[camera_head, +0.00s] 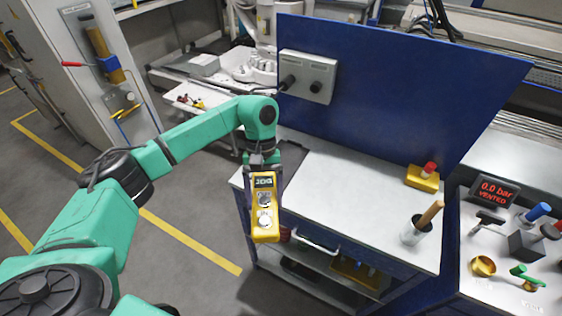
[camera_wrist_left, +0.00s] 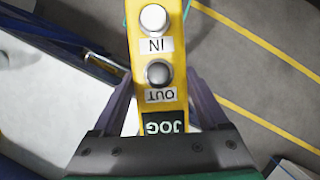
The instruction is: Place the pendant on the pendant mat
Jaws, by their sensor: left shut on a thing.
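The pendant (camera_head: 265,222) is a yellow box with a dark JOG label and two round buttons. My left gripper (camera_head: 263,177) is shut on its label end, and the pendant hangs in front of the left end of the workbench. In the left wrist view the pendant (camera_wrist_left: 158,45) lies between the two fingers, with its IN and OUT buttons showing. A dark flat patch (camera_head: 291,160) on the bench top behind the gripper looks like the pendant mat; the arm and gripper hide part of it. My right gripper is out of view.
The grey bench top (camera_head: 340,190) is mostly clear. A yellow block with a red knob (camera_head: 423,177) and a cup with a wooden-handled tool (camera_head: 417,230) stand at its right. A blue panel (camera_head: 400,85) rises behind. A drawer handle (camera_head: 315,241) is below the front edge.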

